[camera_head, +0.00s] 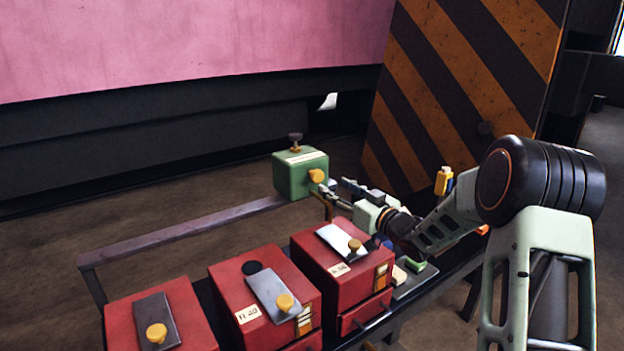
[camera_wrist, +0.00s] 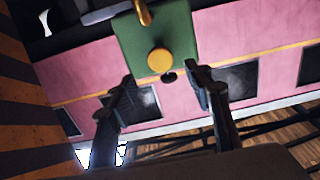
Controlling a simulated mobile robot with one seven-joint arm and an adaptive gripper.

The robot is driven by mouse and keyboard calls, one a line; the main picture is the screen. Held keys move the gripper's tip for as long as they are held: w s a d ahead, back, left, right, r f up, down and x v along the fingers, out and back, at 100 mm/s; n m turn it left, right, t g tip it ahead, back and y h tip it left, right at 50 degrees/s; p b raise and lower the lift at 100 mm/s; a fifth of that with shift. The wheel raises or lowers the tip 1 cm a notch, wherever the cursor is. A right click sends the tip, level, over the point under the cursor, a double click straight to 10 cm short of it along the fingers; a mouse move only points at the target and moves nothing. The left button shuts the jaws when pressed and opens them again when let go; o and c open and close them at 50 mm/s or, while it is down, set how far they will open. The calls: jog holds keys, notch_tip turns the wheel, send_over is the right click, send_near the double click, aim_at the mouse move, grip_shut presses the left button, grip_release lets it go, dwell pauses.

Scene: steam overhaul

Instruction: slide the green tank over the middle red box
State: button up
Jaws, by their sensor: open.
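The green tank (camera_head: 300,172) sits at the right end of a dark rail (camera_head: 185,229) behind the red boxes, with a yellow knob on its side and a dark knob on top. The middle red box (camera_head: 262,299) has a grey plate with a yellow knob and a dark round hole on top. My gripper (camera_head: 330,193) is beside the tank, near its yellow knob. In the wrist view my gripper (camera_wrist: 158,87) is open, its fingers apart below the green tank (camera_wrist: 180,38); the yellow knob (camera_wrist: 159,60) shows between and ahead of the fingertips, not held.
A left red box (camera_head: 190,306) and a right red box (camera_head: 335,283) flank the middle one. A striped panel (camera_head: 445,90) stands behind my arm. A small yellow and blue object (camera_head: 443,181) is near the panel. The space above the rail left of the tank is clear.

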aim_at(319, 178)
jog(key=x, duration=0.9)
jog(key=shift+a, duration=0.15)
grip_shut()
